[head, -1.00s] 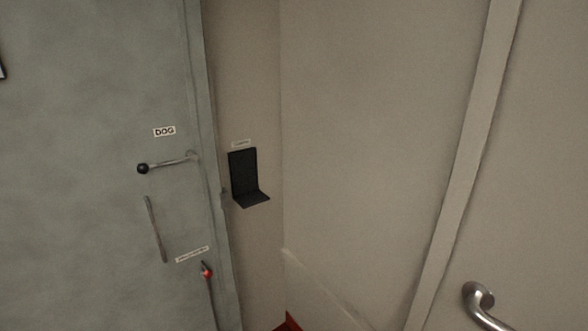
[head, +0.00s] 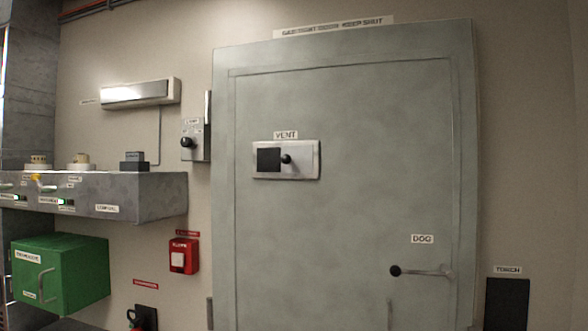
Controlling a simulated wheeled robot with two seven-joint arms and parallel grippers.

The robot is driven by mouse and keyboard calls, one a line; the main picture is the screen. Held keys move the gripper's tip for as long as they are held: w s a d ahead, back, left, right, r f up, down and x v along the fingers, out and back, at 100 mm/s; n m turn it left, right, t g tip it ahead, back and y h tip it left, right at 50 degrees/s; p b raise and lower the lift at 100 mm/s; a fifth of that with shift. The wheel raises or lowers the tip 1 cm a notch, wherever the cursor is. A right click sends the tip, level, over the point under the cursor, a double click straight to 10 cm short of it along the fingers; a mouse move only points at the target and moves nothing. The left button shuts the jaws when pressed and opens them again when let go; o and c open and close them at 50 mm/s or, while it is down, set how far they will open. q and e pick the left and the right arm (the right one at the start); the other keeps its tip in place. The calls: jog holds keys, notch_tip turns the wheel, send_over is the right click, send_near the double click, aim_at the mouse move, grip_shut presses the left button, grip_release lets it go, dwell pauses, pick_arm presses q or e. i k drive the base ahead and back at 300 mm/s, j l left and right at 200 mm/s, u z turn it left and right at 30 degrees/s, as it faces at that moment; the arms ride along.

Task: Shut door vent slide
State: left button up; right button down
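The door (head: 350,220) is a large grey-green panel in the middle of the head view, and it looks shut in its frame. The vent (head: 308,161) is a pale metal plate on the door's upper left, under a VENT label (head: 286,135). A dark square (head: 268,159) shows at the plate's left, with a round black knob (head: 286,159) just right of it. I cannot tell if the dark square is the opening or a cover. Neither of my grippers shows in this view.
A DOG lever with a black knob (head: 395,271) sticks out on the door's lower right. Left of the door are a wall box with a black knob (head: 187,142), a red call point (head: 184,256), a grey shelf (head: 150,190) and a green box (head: 80,270). A black holder (head: 507,303) is at right.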

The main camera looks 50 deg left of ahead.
aim_at(288, 159)
jog(key=u, duration=1.65)
